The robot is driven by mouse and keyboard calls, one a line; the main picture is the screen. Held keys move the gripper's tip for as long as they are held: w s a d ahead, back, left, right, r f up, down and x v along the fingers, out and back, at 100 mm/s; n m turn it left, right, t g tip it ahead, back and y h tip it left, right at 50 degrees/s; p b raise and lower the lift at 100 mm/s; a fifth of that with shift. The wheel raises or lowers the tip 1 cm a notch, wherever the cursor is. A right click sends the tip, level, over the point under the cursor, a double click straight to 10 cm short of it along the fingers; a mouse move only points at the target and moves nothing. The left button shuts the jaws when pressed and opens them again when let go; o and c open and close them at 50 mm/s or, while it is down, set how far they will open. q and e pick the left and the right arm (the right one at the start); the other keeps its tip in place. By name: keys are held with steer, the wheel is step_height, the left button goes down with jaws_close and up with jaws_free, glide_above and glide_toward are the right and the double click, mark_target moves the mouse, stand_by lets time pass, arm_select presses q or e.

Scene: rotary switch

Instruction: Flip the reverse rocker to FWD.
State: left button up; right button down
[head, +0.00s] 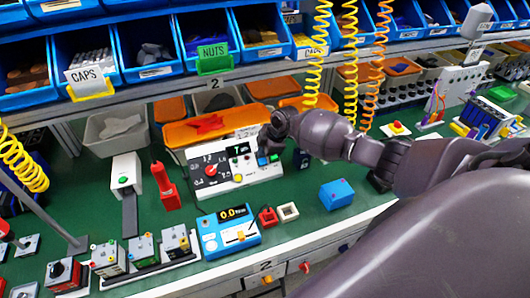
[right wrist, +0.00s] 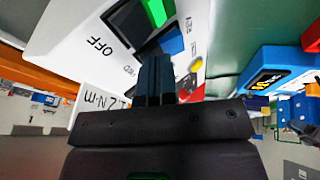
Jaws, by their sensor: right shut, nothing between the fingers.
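The white control panel (head: 215,172) stands on the green bench, with a dial, a small display and coloured rockers. The blue rocker, apparently the reverse rocker, shows in the right wrist view (right wrist: 173,42), beside a green rocker (right wrist: 157,12) marked OFF. The rocker's tilt is unclear. My left gripper is out of view.
An orange tray (head: 190,133) lies behind the panel. A blue meter box (head: 229,246) stands in front, with a blue box (head: 337,194) to the right. Coiled yellow hoses (head: 318,55) hang behind my right arm. Some green bench lies free around the blue box.

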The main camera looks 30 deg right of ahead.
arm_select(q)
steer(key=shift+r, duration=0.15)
arm_select(e)
steer(key=shift+s, duration=0.1)
arm_select(q)
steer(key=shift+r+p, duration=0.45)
steer(key=shift+p, duration=0.2)
arm_select(e)
steer(key=shift+s+a+f, duration=0.15)
steer(key=shift+s, duration=0.45)
